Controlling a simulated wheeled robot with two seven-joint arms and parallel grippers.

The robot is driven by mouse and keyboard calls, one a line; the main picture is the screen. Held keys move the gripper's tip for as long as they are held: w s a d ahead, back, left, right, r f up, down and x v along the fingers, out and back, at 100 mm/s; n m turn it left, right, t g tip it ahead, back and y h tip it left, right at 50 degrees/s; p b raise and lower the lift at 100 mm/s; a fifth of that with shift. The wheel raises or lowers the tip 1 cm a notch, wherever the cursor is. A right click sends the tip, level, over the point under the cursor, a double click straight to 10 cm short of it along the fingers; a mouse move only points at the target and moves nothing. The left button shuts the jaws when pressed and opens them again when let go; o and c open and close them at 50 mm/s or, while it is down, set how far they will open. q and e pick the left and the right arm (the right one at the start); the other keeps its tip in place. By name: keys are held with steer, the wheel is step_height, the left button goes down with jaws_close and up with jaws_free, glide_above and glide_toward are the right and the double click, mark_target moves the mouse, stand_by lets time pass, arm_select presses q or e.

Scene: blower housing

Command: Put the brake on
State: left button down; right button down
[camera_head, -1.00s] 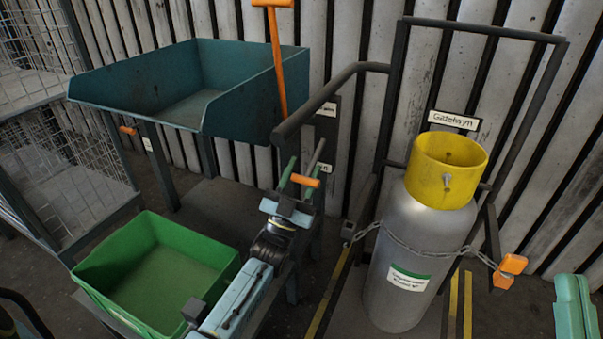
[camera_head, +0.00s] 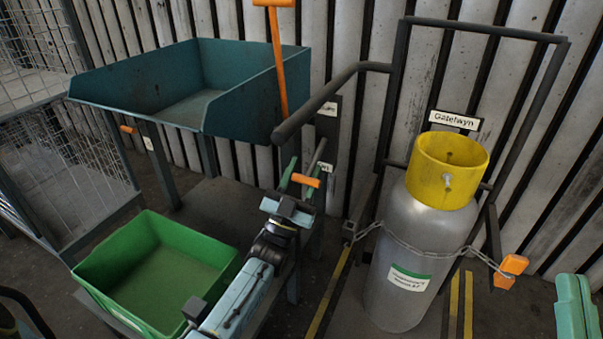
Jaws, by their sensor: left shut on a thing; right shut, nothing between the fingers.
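My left gripper (camera_head: 301,176) is in the middle of the view, below the right side of the blue-green hopper. It is shut on a small orange handle (camera_head: 306,181), which lies across between the fingers. The fingers and wrist hide what the handle is fixed to. A tall orange lever with a T-shaped grip (camera_head: 276,55) stands upright at the right side of the hopper, above and apart from my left gripper. I cannot tell from the picture which of these is the brake.
The blue-green hopper (camera_head: 180,85) stands on legs at the back. A green bin (camera_head: 155,270) sits at front left. A silver cylinder (camera_head: 412,245) with a yellow collar (camera_head: 447,160) is chained in a dark frame (camera_head: 490,32) at right. A wire-mesh cage (camera_head: 55,160) is at far left.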

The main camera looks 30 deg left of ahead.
arm_select(q)
steer(key=shift+d+f+m+h, duration=0.2)
steer(key=shift+d+h, duration=0.15)
steer(key=shift+d, duration=0.15)
steer(key=shift+d+f+m+h, duration=0.15)
steer(key=shift+d+m+h, duration=0.05)
steer(key=shift+d+h, duration=0.2)
steer(key=c, duration=1.3)
jaws_free()
steer(key=o, duration=0.5)
steer(key=shift+d+r, duration=0.15)
steer(key=shift+d, duration=0.1)
steer(key=o, duration=0.5)
steer(key=shift+a+r, duration=0.15)
steer(key=shift+o, duration=0.2)
steer(key=shift+a, duration=0.1)
arm_select(e)
steer(key=shift+d, duration=0.25)
